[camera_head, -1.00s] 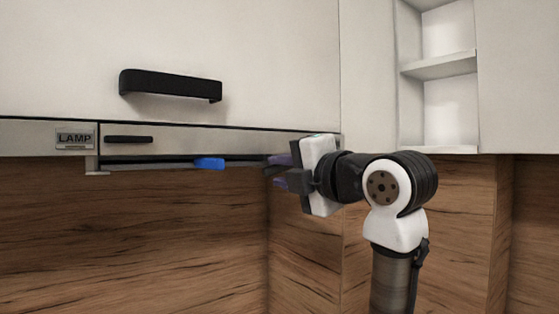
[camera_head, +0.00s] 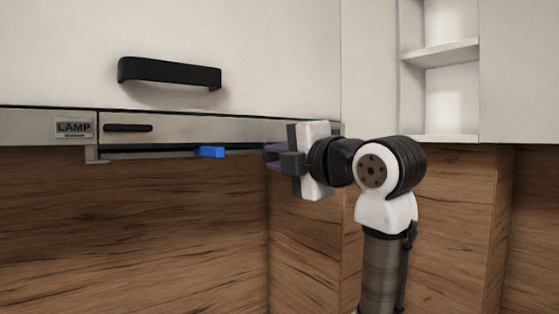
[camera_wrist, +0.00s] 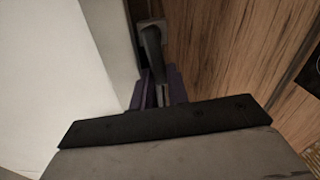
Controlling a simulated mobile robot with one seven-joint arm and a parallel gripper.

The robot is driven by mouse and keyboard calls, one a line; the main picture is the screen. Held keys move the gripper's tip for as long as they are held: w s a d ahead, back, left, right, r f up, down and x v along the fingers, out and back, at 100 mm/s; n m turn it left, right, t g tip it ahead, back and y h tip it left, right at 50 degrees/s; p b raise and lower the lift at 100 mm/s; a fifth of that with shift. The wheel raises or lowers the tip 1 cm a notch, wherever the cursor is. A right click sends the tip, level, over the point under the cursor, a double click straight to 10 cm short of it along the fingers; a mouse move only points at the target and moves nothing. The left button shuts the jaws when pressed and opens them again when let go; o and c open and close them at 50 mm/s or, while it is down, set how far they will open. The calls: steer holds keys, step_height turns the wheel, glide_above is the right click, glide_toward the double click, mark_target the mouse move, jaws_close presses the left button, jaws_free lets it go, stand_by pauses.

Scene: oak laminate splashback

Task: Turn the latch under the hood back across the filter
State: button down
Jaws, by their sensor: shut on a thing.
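The hood is the steel strip (camera_head: 200,125) under the white cabinet. In the wrist view, a dark grey lever (camera_wrist: 152,48) on a small grey plate sits beside the hood's edge; it looks like the latch. My gripper (camera_head: 270,156) is at the right end of the hood's underside, pointing left. Its purple fingers also show in the wrist view (camera_wrist: 158,90), shut on the lever's near end. In the head view the fingers hide the lever. The filter cannot be made out clearly.
A blue tab (camera_head: 210,152) hangs under the hood, left of my gripper and apart from it. A bracket (camera_head: 95,154) is at the hood's left end. The wood splashback (camera_head: 140,220) lies behind, with free room below the hood. Open shelves (camera_head: 445,55) are at the right.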

steer(key=c, duration=1.6)
jaws_free()
steer(key=shift+c, duration=0.2)
